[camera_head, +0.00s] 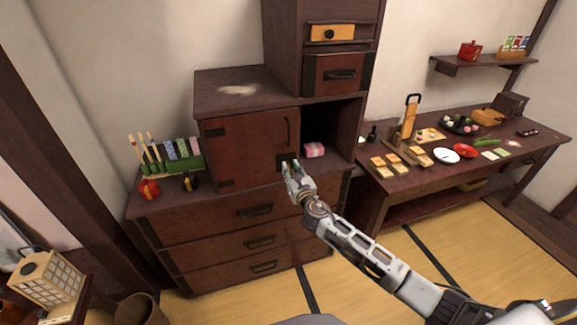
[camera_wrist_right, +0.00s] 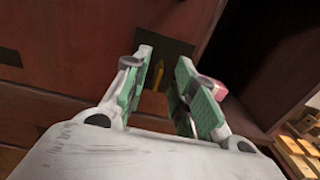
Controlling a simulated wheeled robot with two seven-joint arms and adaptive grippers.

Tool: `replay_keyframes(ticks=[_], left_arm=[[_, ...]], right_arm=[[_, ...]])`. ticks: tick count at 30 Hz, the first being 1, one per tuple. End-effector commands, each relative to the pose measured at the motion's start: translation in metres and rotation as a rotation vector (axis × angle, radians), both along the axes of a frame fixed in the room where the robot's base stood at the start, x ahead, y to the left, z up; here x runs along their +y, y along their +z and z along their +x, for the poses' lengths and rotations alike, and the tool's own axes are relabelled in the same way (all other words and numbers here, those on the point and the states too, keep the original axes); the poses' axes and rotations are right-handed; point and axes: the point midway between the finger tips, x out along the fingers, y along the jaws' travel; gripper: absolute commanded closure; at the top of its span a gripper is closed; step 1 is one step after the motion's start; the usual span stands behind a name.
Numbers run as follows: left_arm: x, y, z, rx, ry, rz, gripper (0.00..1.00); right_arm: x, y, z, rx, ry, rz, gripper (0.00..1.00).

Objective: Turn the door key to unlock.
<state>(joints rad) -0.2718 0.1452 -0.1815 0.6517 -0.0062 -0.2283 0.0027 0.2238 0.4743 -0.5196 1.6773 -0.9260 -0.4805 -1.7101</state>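The door (camera_head: 247,146) of the dark wooden cabinet is closed, with a vertical handle (camera_head: 287,131) near its right edge. A dark lock plate (camera_wrist_right: 165,55) sits low on the door by that edge. A brass-coloured key (camera_wrist_right: 158,75) stands out from the plate, between the fingers of my right gripper (camera_wrist_right: 158,85). The fingers have green pads and are open around the key, with gaps on both sides. In the head view my right gripper (camera_head: 290,168) is at the door's lower right corner and covers the key. My left gripper is not in view.
A pink-and-white bundle (camera_head: 314,150) lies in the open compartment right of the door, close to the gripper. Drawers (camera_head: 255,211) are below. A table (camera_head: 376,173) with food stands at right. A lantern (camera_head: 46,278) is at lower left.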

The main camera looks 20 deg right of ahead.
Motion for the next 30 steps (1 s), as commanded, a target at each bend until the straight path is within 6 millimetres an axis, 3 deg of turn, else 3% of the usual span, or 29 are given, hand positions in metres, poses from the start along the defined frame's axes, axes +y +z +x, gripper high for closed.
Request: replay_keyframes(ticks=[10, 24, 30], left_arm=[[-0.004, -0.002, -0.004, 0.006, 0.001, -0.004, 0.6], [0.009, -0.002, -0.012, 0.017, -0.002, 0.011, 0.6], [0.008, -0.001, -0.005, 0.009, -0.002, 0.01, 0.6]], right_arm=[[0.001, 0.001, 0.028, -0.001, -0.001, 0.0, 0.73], [0.001, 0.0, 0.033, 0.0, 0.0, 0.0, 0.73], [0.001, 0.0, 0.033, 0.0, 0.0, 0.0, 0.98]])
